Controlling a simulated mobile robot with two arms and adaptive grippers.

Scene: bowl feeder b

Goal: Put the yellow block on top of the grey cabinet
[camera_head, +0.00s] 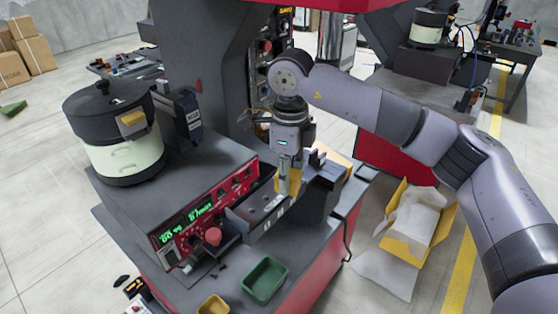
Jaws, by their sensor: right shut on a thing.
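A yellow block (288,182) is in the fingers of my right gripper (287,168), which points down and is shut on it. The block is upright, over the right end of a grey tray-like chute; I cannot tell whether it touches anything below. A grey cabinet (207,163) with a red control panel stands to the left of the gripper. Its flat top is partly taken up by a bowl feeder at the back left. My left gripper is not in view.
The black and cream bowl feeder (125,160) has a small yellowish part on its side. A green bin (265,279) and a yellow bin (213,306) sit at the front of the bench. A yellow box (408,238) stands on the floor at the right.

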